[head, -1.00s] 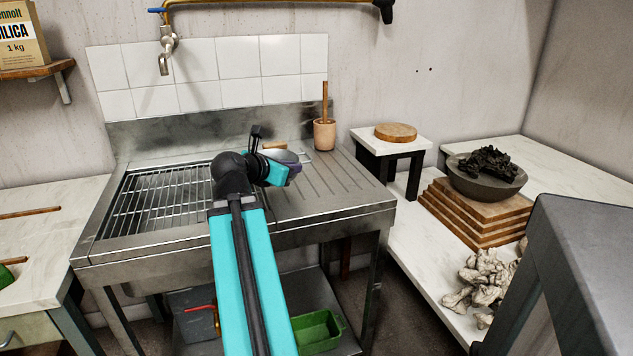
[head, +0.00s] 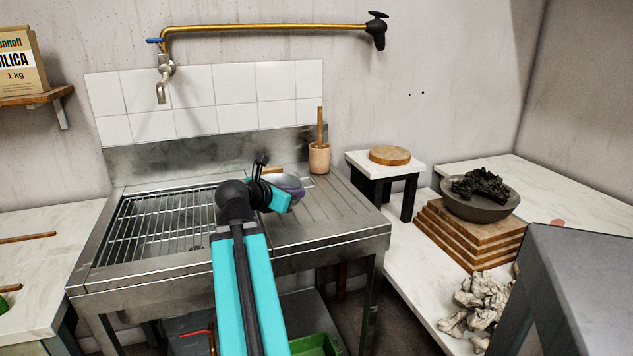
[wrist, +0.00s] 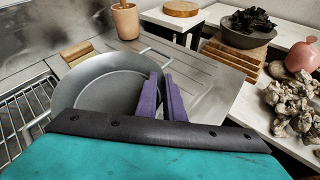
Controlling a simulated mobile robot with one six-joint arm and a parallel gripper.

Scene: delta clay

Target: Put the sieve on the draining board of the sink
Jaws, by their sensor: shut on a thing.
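The sieve is a round grey bowl (wrist: 105,90) with a wooden handle (wrist: 76,52) at upper left and a wire loop (wrist: 155,46) at its far side. My gripper (wrist: 165,97) has its purple fingers shut on the sieve's right rim. In the head view the sieve (head: 287,179) is over the left part of the ribbed draining board (head: 335,210), partly hidden by my gripper (head: 286,192). I cannot tell whether it touches the board. The sink (head: 150,262) has a wire rack (head: 160,222) over its basin.
A mortar with a pestle (head: 319,158) stands at the back of the draining board. A small white stand (head: 365,160) with a wooden disc is to the right. The board's right and front parts are clear. A tap (head: 163,75) is above the rack.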

